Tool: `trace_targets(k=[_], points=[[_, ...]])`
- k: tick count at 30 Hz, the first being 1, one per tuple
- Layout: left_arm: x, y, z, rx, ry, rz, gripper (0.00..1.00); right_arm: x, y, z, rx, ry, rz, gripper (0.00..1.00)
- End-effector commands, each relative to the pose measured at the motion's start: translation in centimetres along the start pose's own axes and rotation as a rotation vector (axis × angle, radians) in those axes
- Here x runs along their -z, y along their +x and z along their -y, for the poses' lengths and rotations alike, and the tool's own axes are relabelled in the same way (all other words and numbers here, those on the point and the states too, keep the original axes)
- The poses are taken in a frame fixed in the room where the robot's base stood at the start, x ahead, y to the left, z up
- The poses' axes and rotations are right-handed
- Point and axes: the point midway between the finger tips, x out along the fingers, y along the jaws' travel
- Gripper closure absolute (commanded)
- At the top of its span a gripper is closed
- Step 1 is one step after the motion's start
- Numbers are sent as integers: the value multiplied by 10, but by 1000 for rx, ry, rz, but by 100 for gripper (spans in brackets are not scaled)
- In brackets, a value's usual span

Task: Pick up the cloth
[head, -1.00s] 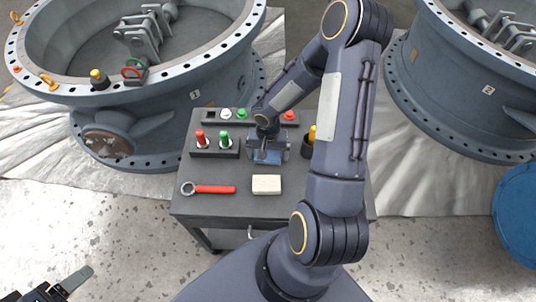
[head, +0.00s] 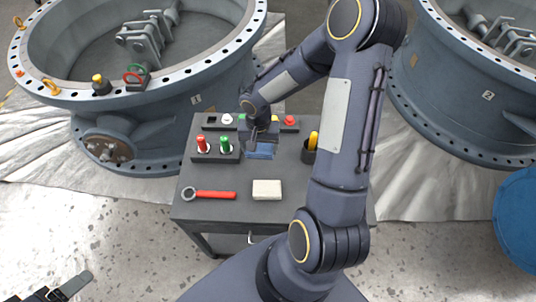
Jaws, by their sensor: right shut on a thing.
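A blue cloth (head: 262,152) shows on the dark cart top, below and partly hidden by my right gripper. My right gripper (head: 264,142) comes down from the far side of the cart and is shut on the cloth. How much of the cloth still touches the cart top is hard to tell. My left gripper (head: 66,291) shows only in part at the bottom left corner, over the floor and away from the cart; its opening cannot be made out.
The cart (head: 215,212) also holds a red-handled wrench (head: 210,194), a cream block (head: 267,190), a holder with red (head: 202,145) and green (head: 225,145) items, and a dark cup (head: 308,154) with something yellow. Large grey valve bodies (head: 215,98) stand on both sides.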

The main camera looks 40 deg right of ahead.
Motion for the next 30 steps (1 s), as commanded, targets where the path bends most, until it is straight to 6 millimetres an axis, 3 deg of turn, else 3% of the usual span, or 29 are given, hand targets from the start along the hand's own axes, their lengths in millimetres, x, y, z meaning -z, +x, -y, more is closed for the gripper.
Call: trace_targets(k=[3,9,15,21,30], points=[[-1,1,0,0,0,0,30,0,-30,26,5,-5,-6,45],[-4,7,3,0,0,0,30,-2,-47,70,3,-5,-2,45],[-5,9,4,0,0,0,30,-2,-60,99,2,-2,0,45],[-5,10,4,0,0,0,30,-2,-67,112,0,-1,0,45],[-5,10,4,0,0,0,30,-2,-68,114,0,1,1,45]])
